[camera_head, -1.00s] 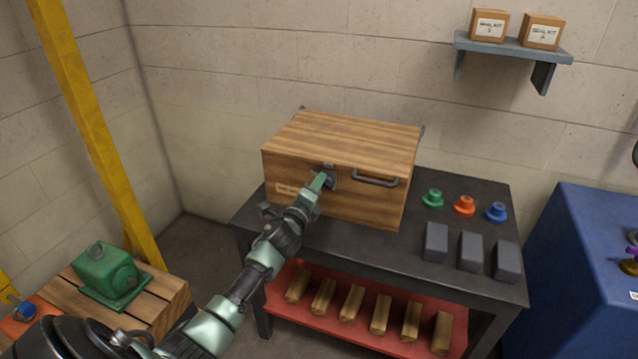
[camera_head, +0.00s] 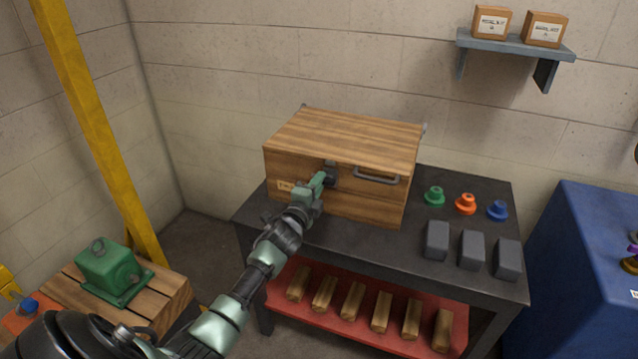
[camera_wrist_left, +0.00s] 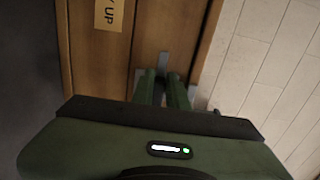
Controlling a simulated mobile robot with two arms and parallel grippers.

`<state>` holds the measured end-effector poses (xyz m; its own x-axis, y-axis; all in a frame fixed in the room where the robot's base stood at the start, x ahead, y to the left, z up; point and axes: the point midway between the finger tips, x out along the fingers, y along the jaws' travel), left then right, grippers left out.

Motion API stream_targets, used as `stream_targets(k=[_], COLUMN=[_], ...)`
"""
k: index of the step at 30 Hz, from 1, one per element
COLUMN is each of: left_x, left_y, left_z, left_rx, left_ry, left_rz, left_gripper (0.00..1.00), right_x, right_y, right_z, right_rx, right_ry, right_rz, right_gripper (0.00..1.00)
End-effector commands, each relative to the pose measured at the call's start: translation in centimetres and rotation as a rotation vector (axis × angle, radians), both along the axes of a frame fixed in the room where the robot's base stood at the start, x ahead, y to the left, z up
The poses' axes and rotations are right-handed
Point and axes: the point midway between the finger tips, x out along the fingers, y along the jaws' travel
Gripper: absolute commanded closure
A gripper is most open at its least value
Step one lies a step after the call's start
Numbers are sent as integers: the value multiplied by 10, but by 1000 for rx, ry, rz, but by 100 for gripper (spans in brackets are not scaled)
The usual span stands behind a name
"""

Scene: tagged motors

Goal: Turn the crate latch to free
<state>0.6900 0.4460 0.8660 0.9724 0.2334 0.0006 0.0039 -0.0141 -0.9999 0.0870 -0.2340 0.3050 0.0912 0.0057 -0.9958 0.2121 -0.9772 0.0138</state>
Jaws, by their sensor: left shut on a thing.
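The wooden crate (camera_head: 345,137) stands closed on the dark workbench, with a grey handle (camera_head: 376,175) on its front. The crate latch (camera_head: 331,172) is a dark metal piece at the top middle of the front. My left gripper (camera_head: 320,180) is at the latch, its green fingers shut on it and hiding part of it. In the left wrist view the two fingers (camera_wrist_left: 163,88) meet a grey metal part of the latch (camera_wrist_left: 163,62) on the wood. The exact angle of the latch is hard to tell. My right gripper is not in view.
The workbench (camera_head: 370,240) carries green (camera_head: 434,196), orange (camera_head: 466,204) and blue (camera_head: 498,210) flanged parts and grey blocks (camera_head: 471,250) right of the crate. Wooden blocks lie on the red lower shelf. A green motor (camera_head: 112,270) sits at lower left; a yellow post (camera_head: 95,130) stands left.

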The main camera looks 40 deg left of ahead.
Motion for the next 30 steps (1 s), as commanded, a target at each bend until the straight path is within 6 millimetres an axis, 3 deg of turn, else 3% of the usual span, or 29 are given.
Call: stream_targets(k=[6,7,9,20,30], left_x=[0,0,0,-3,-51], left_y=[0,0,0,-1,-12], left_z=[-2,-2,-2,-1,-2], left_rx=[-4,-4,-4,0,-2], left_ry=[2,2,2,2,4], left_rz=[1,1,1,0,0], left_gripper=[100,80,64,64,64], right_x=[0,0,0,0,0], right_y=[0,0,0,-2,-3], right_z=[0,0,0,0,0], right_rx=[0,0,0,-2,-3], right_ry=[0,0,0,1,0], right_rz=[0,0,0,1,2], right_gripper=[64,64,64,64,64])
